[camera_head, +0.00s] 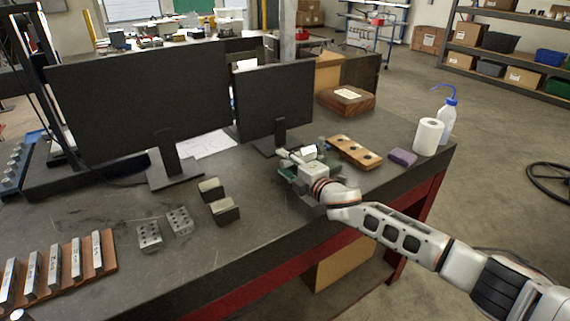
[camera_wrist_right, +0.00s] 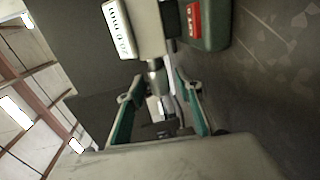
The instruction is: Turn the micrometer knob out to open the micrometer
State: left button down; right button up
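The micrometer shows in the right wrist view as a white display housing (camera_wrist_right: 119,28) with dark digits, beside a green body with a red label (camera_wrist_right: 194,20). A grey cylindrical knob (camera_wrist_right: 155,78) points down from the housing toward my right gripper (camera_wrist_right: 160,78). The two green fingers stand apart, one on each side of the knob, with visible gaps, so the gripper looks open. In the head view, the micrometer's white part (camera_head: 308,151) shows small behind my right gripper (camera_head: 291,160), which hides much of it. My left gripper is not in view.
A wooden block with holes (camera_head: 354,152), a purple block (camera_head: 403,157), a paper roll (camera_head: 428,137) and a bottle (camera_head: 447,122) are to the right. Two monitors (camera_head: 140,100) stand behind.

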grip_shut()
jog(key=shift+g, duration=0.3)
jog(key=shift+r+g+h, duration=0.15)
jog(key=shift+g+h, duration=1.55)
jog(key=shift+g, duration=0.4)
jog(key=shift+g+h, duration=0.4)
jog(key=shift+g, duration=0.1)
grip_release()
